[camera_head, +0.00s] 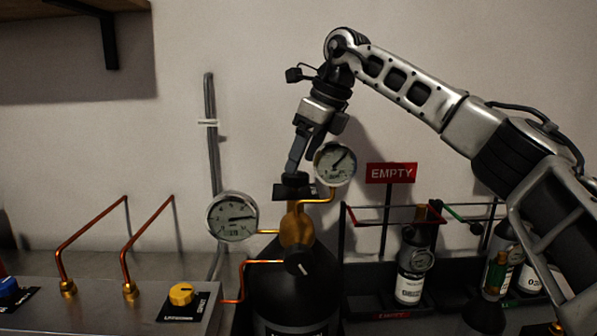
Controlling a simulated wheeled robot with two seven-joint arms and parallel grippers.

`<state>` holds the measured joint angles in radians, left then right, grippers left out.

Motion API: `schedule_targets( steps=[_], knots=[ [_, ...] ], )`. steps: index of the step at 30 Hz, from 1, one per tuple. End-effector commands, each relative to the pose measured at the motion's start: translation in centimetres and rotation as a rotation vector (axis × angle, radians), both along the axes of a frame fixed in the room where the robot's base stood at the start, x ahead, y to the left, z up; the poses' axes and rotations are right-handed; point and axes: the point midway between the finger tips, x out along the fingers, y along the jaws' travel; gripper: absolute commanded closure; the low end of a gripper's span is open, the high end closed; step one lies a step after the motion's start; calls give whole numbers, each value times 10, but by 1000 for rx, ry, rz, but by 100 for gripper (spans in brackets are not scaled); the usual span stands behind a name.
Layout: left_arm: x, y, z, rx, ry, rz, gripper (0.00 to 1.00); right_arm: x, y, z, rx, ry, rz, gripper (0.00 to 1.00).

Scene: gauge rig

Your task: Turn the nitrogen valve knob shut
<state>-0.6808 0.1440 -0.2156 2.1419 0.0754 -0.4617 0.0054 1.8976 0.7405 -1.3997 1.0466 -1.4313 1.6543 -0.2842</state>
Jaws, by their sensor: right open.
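A large black cylinder (290,300) stands at the bottom centre with a brass fitting (296,229) on top. A dark valve knob (295,180) sits above the fitting, and a second dark knob (299,262) with a white mark faces forward lower down. I cannot read which is labelled nitrogen. My right gripper (304,162) points down from above, its fingertips close over the top knob. It is open, and I cannot tell whether it touches the knob. Its fingers partly hide the area by the gauge. My left gripper is out of view.
Round gauges flank the fitting, one left (233,216) and one right (335,164). A metal bench (110,295) with copper pipes and a yellow knob (181,294) is at left. A red EMPTY sign (391,173) stands above a rack with bottles at right.

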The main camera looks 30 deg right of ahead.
Motion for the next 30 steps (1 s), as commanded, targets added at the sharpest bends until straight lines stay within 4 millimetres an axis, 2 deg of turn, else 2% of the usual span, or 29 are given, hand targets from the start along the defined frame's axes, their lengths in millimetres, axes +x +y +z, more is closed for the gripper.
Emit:
schedule_targets(
  steps=[1, 6, 17, 18, 21, 23, 30],
  knots=[
    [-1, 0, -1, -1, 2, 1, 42, 2, 2, -9, -1, 3, 0, 31],
    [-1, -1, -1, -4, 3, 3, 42, 8, 6, -25, 0, 0, 0, 31],
    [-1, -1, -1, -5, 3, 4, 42, 10, 8, -32, 0, 0, 0, 31],
    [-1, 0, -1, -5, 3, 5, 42, 10, 8, -32, 0, 0, 0, 34],
    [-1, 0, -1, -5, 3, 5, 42, 10, 8, -31, 0, -1, 1, 62],
    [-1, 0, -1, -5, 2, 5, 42, 10, 8, -31, 0, -1, 1, 76],
    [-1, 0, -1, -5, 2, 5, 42, 10, 8, -31, 1, -1, -9, 76]
  ],
)
